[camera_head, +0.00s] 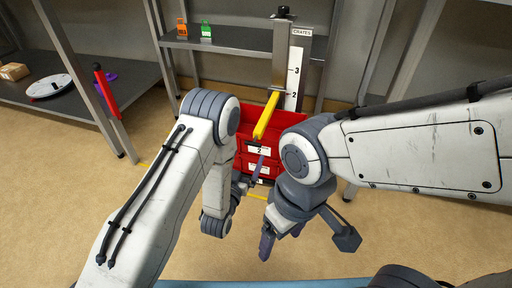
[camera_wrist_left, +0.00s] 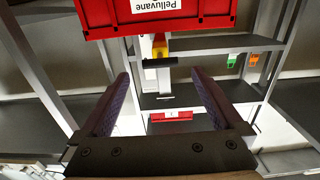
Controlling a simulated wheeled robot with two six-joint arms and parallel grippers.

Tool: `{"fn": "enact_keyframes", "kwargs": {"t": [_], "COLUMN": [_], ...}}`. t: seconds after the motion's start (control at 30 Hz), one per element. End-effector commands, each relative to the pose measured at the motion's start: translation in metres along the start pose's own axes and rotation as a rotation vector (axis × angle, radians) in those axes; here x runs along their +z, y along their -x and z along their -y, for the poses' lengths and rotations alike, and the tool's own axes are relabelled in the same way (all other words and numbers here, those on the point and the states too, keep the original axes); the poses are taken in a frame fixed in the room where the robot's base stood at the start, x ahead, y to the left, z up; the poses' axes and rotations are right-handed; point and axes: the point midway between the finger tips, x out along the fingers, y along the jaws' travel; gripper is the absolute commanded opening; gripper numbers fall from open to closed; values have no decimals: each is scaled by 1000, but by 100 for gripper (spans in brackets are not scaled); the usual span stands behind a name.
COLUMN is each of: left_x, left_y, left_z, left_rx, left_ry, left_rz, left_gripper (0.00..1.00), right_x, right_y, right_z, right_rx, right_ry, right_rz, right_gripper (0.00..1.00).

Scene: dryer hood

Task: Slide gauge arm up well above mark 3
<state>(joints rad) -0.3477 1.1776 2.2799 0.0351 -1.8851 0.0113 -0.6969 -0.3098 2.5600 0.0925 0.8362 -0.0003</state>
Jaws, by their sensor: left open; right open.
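The yellow gauge arm (camera_head: 266,115) sticks out toward me from a grey post (camera_head: 281,60) beside a white scale strip (camera_head: 295,72) headed "CRATES". It sits at about mark 2, below mark 3. Its front end lies over the stacked red crates (camera_head: 300,120). My left gripper (camera_head: 256,178) is in front of the crates, below the gauge arm and apart from it, partly hidden by my own arm. In the left wrist view its fingers (camera_wrist_left: 160,78) are open and empty, with a yellow piece (camera_wrist_left: 160,62) beyond them. My right gripper (camera_head: 283,240) is open, low and to the right.
The wrist view looks upside down, with a red crate (camera_wrist_left: 155,15) close at the top. A rear shelf (camera_head: 230,42) holds an orange item (camera_head: 182,28) and a green item (camera_head: 206,30). A red handle (camera_head: 105,88) stands at the left shelf. The floor is open around the crates.

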Motion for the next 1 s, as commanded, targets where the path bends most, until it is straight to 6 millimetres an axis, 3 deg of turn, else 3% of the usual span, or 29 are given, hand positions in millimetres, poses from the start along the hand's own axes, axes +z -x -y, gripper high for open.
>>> {"fn": "enact_keyframes", "kwargs": {"t": [0.6,1.0], "left_x": [1,-1], "left_y": [-94,-102], "left_z": [0,0], "left_rx": [-1,0], "left_ry": [-1,-1], "left_rz": [-5,-2], "left_gripper": [100,100], "right_x": [2,2], "right_y": [-44,-46], "right_z": [-3,-3], "right_rx": [0,0], "right_ry": [0,0], "right_rz": [0,0], "right_gripper": [81,81]}}
